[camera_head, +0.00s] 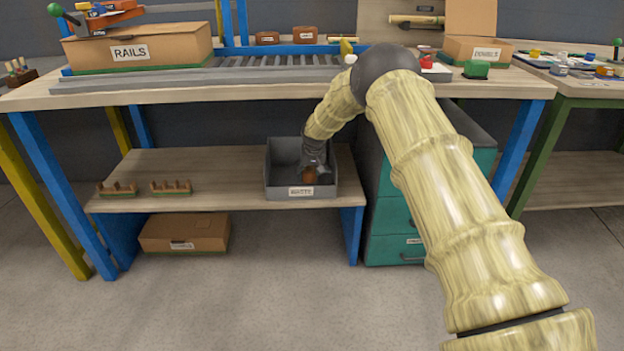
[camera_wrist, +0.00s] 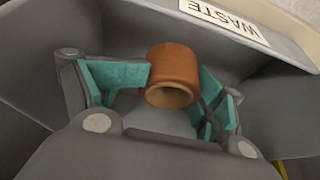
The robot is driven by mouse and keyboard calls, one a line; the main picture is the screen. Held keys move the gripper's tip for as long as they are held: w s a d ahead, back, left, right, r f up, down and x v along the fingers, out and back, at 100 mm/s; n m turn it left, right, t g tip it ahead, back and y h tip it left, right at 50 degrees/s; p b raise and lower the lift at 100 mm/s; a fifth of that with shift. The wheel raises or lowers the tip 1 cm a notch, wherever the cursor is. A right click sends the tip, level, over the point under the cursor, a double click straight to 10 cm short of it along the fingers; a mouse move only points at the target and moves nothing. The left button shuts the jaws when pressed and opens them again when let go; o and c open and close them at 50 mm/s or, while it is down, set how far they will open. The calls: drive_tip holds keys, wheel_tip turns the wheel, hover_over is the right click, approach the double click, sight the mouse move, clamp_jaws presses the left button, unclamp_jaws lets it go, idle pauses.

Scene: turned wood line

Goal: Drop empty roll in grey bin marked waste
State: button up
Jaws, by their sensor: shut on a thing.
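The empty roll is a short brown hollow tube (camera_wrist: 174,72), held between the teal pads of my gripper (camera_wrist: 172,88) in the wrist view. Its open end faces the wrist camera. My gripper is shut on it. The grey bin (camera_head: 301,190) with a label reading WASTE stands on the lower shelf of the bench. In the head view my gripper (camera_head: 312,167) is inside the bin's opening, with the brown roll (camera_head: 309,176) low behind the front wall. The bin's wall and label (camera_wrist: 228,20) fill the top of the wrist view. I cannot tell whether the roll touches the bin's floor.
The bench top (camera_head: 230,98) lies above the shelf. A teal drawer unit (camera_head: 392,215) stands right of the bin. Two small peg racks (camera_head: 170,188) sit left on the shelf (camera_head: 215,170), with clear room between. A cardboard box (camera_head: 185,232) is below.

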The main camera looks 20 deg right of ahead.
sight(311, 179)
drive_tip(key=shift+f, duration=1.05)
drive_tip(key=shift+f, duration=0.65)
drive_tip(key=o, duration=1)
drive_tip(key=shift+o, duration=0.2)
